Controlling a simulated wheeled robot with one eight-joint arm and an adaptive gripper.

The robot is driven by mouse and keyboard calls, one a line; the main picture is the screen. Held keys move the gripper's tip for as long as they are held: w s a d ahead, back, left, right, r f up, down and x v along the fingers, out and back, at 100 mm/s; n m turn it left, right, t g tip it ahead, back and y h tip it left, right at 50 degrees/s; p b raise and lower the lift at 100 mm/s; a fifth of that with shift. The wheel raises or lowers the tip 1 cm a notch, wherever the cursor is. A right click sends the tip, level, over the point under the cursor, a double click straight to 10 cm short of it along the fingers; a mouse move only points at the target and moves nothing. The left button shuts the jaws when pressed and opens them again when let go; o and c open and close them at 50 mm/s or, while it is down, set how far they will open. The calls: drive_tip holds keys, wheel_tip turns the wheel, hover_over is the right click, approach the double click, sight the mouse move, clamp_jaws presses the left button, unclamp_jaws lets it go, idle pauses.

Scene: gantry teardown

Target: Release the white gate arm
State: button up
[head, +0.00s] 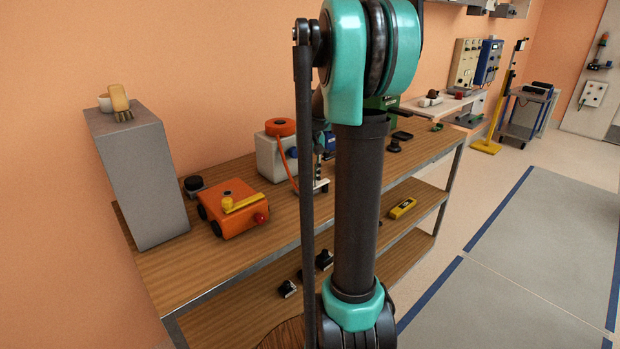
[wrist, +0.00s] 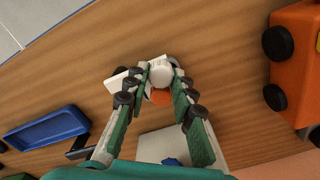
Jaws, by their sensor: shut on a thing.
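In the wrist view my gripper (wrist: 160,80) is shut on a white piece (wrist: 160,74), taken here as the white gate arm. Its rounded end shows between the fingertips, and a pale flat part (wrist: 118,82) reaches out to the left. A round orange part (wrist: 160,97) sits close below the white piece, between the fingers. I cannot tell whether they are joined. The fingers hide much of the piece. In the head view my own arm covers the middle of the bench, and the grip cannot be made out there.
An orange wheeled box (head: 233,208) stands on the wooden bench (head: 205,262), left of a white box with an orange top (head: 275,155). A grey block (head: 143,180) stands at the left end. A blue tray (wrist: 47,128) lies left in the wrist view. The floor to the right is clear.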

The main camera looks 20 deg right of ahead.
drive_tip(key=shift+s, duration=0.1)
clamp_jaws()
drive_tip(key=s+n, duration=0.1)
drive_tip(key=n, duration=0.1)
drive_tip(key=s+d+n, duration=0.1)
drive_tip(key=n, duration=0.1)
drive_tip(key=shift+d, duration=0.2)
drive_tip(key=n, duration=0.1)
drive_tip(key=s+d+n, duration=0.1)
drive_tip(key=n, duration=0.1)
drive_tip(key=d+n, duration=0.1)
drive_tip(key=shift+s+d+n, duration=0.1)
drive_tip(key=shift+s+n, duration=0.25)
drive_tip(key=shift+n, duration=0.05)
drive_tip(key=d+n, duration=0.1)
drive_tip(key=n, duration=0.2)
drive_tip(key=d+n, duration=0.1)
drive_tip(key=shift+s+d, duration=0.3)
drive_tip(key=shift+w+d+n, duration=0.1)
drive_tip(key=shift+d+n, duration=0.55)
drive_tip(key=shift+n, duration=0.65)
drive_tip(key=shift+w+d+n, duration=0.1)
drive_tip(key=shift+d+n, duration=0.55)
drive_tip(key=shift+n, duration=0.65)
drive_tip(key=o, duration=1)
unclamp_jaws()
